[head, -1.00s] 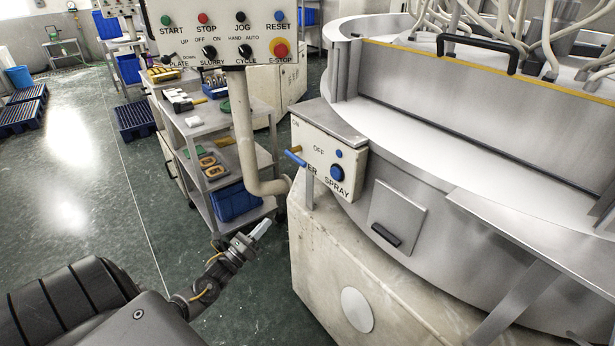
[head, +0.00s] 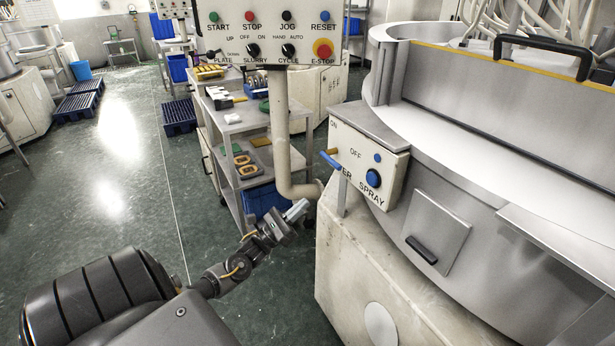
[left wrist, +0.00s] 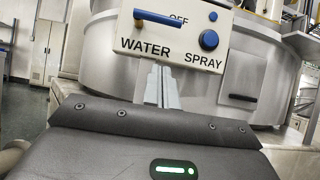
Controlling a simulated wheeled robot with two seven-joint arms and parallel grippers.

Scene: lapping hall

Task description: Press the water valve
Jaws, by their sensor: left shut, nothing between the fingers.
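The water valve is a blue lever (head: 330,159) with a brass-coloured stub, on the left part of a cream control box (head: 398,190) fixed to the large steel machine. In the left wrist view the blue lever (left wrist: 158,18) lies nearly level above the word WATER. A round blue SPRAY button (head: 373,178) sits to its right; it also shows in the left wrist view (left wrist: 208,40). My left gripper (head: 298,210) is shut and empty, below and left of the box, apart from the lever. Its fingers (left wrist: 162,86) point up toward the box's lower edge. My right gripper is out of view.
A hanging button panel (head: 270,38) on a bent pipe (head: 282,130) stands left of the box. A grey shelf trolley (head: 232,125) is behind my left gripper. The machine's pale base (head: 350,260) is to the right of it. Open floor lies left.

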